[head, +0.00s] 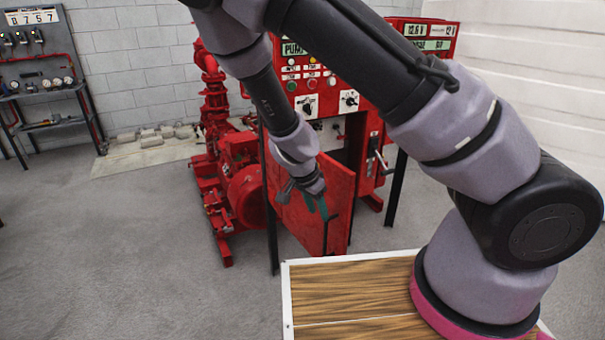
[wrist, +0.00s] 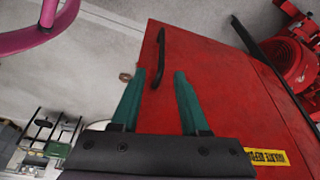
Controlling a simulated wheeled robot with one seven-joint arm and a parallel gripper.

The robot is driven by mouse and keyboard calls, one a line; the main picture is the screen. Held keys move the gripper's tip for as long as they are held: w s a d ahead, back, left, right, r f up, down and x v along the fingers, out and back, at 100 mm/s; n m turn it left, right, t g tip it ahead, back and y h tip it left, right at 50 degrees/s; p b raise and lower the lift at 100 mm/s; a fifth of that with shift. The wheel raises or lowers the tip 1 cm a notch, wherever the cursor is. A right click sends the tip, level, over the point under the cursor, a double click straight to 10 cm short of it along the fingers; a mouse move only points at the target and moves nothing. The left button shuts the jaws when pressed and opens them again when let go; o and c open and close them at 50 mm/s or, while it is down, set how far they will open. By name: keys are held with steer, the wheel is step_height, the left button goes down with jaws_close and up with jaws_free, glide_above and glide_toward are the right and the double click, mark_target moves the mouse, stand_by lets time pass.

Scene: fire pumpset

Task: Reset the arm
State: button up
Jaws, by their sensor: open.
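My gripper (head: 317,206) hangs at the end of my arm in front of the red cabinet's open door (head: 320,195). In the wrist view my gripper (wrist: 158,90) shows two green fingers spread apart with nothing between them. The red door panel (wrist: 215,85) lies beyond the fingers, with a black handle (wrist: 157,58) just past the left fingertip. I cannot tell whether the finger touches the handle; it seems apart. My arm is bent, its upper links crossing in front of the control panel.
The red control cabinet (head: 310,80) has buttons, dials and displays. A red pump (head: 235,170) stands left of it. A wooden-topped surface (head: 350,290) with white edges is under my arm's base. A shelf with gauges (head: 40,90) stands far left. Grey floor (head: 110,260) at left is clear.

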steer(key=d+r+n+y, duration=0.3)
steer(key=r+y, duration=0.4)
steer(key=r, duration=1.7)
steer(key=s+d+r+n+t+h, duration=0.1)
steer(key=s+d+r+t, duration=0.1)
steer(key=s+d+r, duration=0.2)
steer(key=s+d+r+n+t, duration=0.2)
steer(key=s+d+r, duration=0.3)
steer(key=d+r, duration=0.3)
step_height(320, 180, up, 4)
steer(key=shift+s+r+t+h, duration=0.2)
steer(key=shift+s+t+h, duration=0.05)
steer(key=shift+t+h, duration=0.15)
